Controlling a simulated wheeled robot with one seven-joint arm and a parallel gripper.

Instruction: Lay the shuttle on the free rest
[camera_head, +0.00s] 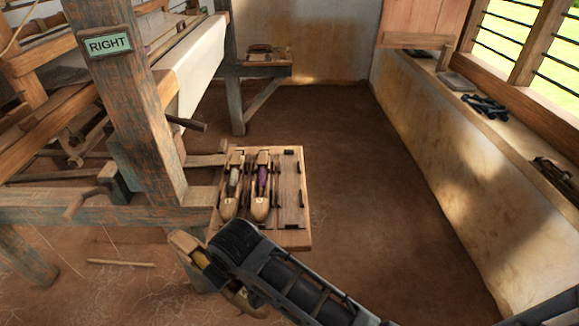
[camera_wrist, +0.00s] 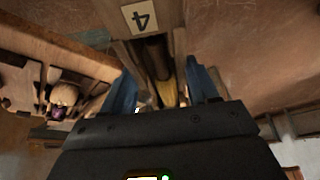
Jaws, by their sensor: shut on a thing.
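My gripper (camera_head: 215,268) is at the bottom of the head view, shut on a wooden shuttle (camera_head: 184,243) with yellow thread. The shuttle lies slantwise, partly hidden by my gripper. In the wrist view, my gripper (camera_wrist: 163,88) has the shuttle's yellow thread (camera_wrist: 166,92) between its blue fingers. The rest board (camera_head: 297,238) is just beyond my gripper. A shuttle with pale thread (camera_head: 229,205) lies on its left rest, and one with purple thread (camera_head: 260,206) on its middle rest. The right rest (camera_head: 291,190) is empty, with dark holders at its ends.
The loom post with the RIGHT sign (camera_head: 110,43) and its lower beam (camera_head: 110,215) stand left of the board. A low wall ledge (camera_head: 465,160) runs along the right, with dark tools (camera_head: 486,106) on it. The floor (camera_head: 345,150) between is clear.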

